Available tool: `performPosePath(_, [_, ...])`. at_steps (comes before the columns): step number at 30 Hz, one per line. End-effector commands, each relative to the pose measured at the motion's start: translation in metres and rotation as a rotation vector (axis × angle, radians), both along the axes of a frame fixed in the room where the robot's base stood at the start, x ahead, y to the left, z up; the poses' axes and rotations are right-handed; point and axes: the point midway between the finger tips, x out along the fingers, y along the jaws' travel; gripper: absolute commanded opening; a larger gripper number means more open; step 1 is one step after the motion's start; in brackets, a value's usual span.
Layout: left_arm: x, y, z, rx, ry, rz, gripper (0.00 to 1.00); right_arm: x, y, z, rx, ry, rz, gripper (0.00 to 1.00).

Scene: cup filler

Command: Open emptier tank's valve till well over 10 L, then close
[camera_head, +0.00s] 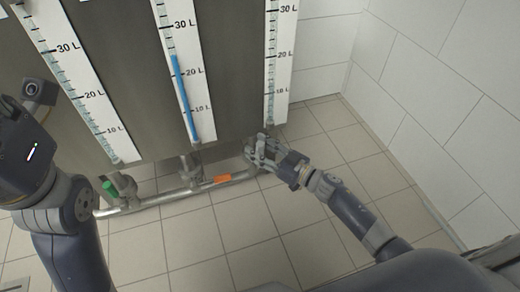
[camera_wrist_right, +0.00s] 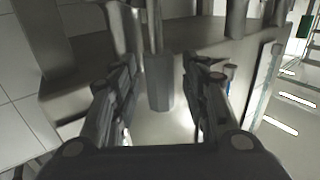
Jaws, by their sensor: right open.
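Three upright gauges hang on the grey tank front. The middle gauge (camera_head: 190,110) has a blue column to about 24 L. The left gauge (camera_head: 75,90) and right gauge (camera_head: 284,60) show no clear blue column. Below are a green valve handle (camera_head: 109,189) at the left and an orange handle (camera_head: 222,179) near the middle. My right gripper (camera_head: 252,150) is under the right tank. In the right wrist view, its open fingers stand either side of a grey faceted handle (camera_wrist_right: 159,82); contact cannot be told. My left arm shows, but its fingers do not.
A metal pipe (camera_head: 150,201) runs below the tanks, close to my right gripper. A white tiled wall (camera_head: 440,90) stands at the right. The tiled floor (camera_head: 230,235) in front of the pipe is clear.

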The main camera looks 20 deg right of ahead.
Motion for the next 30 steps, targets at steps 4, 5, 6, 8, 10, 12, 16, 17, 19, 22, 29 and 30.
performPosePath(4, [0.0, 0.0, 0.0, 0.0, 0.0, 0.0, 0.42, 0.0, 0.0, 0.0, 0.0, 0.0, 0.0, 0.4])
performPosePath(5, [0.0, 0.0, 0.0, 0.0, 0.0, 0.0, 0.42, 0.0, 0.0, 0.0, 0.0, 0.0, 0.0, 0.33])
performPosePath(6, [0.0, 0.0, 0.0, 0.0, 0.0, 0.0, 0.42, 0.0, 0.0, 0.0, 0.0, 0.0, 0.0, 0.24])
performPosePath(8, [0.0, 0.0, 0.0, 0.0, 0.0, 0.0, 0.42, 0.0, 0.0, 0.0, 0.0, 0.0, 0.0, 0.1])
performPosePath(10, [0.0, 0.0, 0.0, 0.0, 0.0, 0.0, 0.42, 0.0, 0.0, 0.0, 0.0, 0.0, 0.0, 0.0])
performPosePath(12, [0.0, 0.0, 0.0, 0.0, 0.0, 0.0, 0.42, 0.0, 0.0, 0.0, 0.0, 0.0, 0.0, 0.0])
performPosePath(16, [0.0, 0.0, 0.0, 0.0, 0.0, -0.001, 0.42, 0.0, -0.001, 0.0, 0.004, 0.001, 0.0, 0.0])
performPosePath(17, [0.0, 0.0, 0.0, 0.0, 0.0, -0.001, 0.42, 0.0, -0.001, -0.001, 0.007, 0.001, 0.0, 0.0])
performPosePath(19, [0.0, 0.0, -0.001, 0.0, 0.001, -0.001, 0.42, 0.0, -0.002, -0.001, 0.019, 0.001, 0.0, 0.0])
performPosePath(22, [0.001, 0.0, -0.003, 0.002, 0.003, -0.001, 0.42, 0.0, -0.005, -0.002, 0.049, 0.004, -0.001, 0.0])
performPosePath(29, [-0.002, -0.001, -0.004, 0.006, -0.014, 0.002, 0.42, 0.0, -0.018, -0.005, 0.185, 0.008, -0.001, 0.0])
performPosePath(30, [-0.004, -0.002, -0.003, 0.007, -0.019, 0.002, 0.42, 0.0, -0.021, -0.006, 0.218, 0.008, -0.001, 0.0])
